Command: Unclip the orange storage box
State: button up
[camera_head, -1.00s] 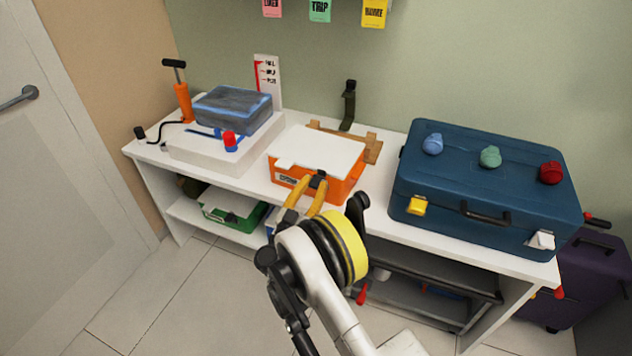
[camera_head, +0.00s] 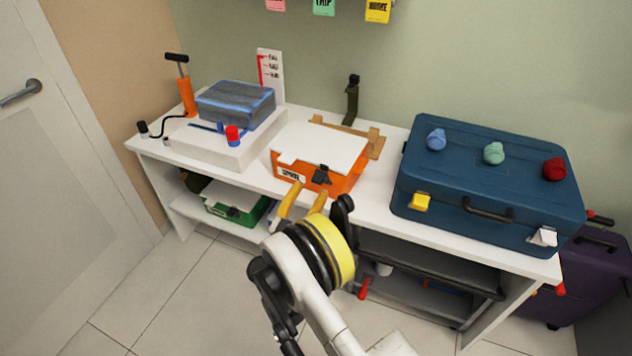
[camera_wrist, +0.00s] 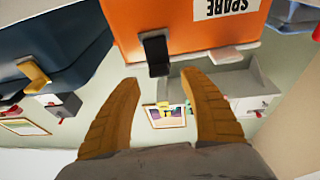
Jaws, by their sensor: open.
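The orange storage box (camera_head: 341,184) with a white lid (camera_head: 322,147) sits at the front middle of the white bench. A black clip (camera_head: 322,175) is on its front face, right of a "SPARE" label. In the wrist view, the orange box (camera_wrist: 195,25) appears upside down, and the clip (camera_wrist: 156,52) sits centrally, just beyond the fingertips. I cannot tell for sure whether the clip is fastened. My gripper (camera_head: 308,193) is in front of and below the clip, with its yellow fingers apart and nothing between them. It also shows open in the wrist view (camera_wrist: 160,76).
A blue suitcase (camera_head: 480,220) stands right of the box. A white block (camera_head: 205,146) carrying a blue-grey case (camera_head: 235,106) stands left. A wooden piece (camera_head: 374,142) lies behind the box. Lower shelves hold a green box (camera_head: 235,208) and a dark rack (camera_head: 425,272).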

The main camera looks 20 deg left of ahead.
aim_at(316, 181)
jog(key=v, duration=0.3)
jog(key=w+g, duration=0.1)
jog(key=w, duration=0.1)
jog(key=w+r+g, duration=0.1)
jog(key=w, duration=0.2)
jog(key=w+d+r+g, duration=0.1)
jog(key=w, duration=0.1)
jog(key=shift+w+d+y, duration=0.15)
jog(key=shift+w+y, duration=0.05)
jog(key=shift+y, duration=0.1)
dwell(0.4)
grip_shut()
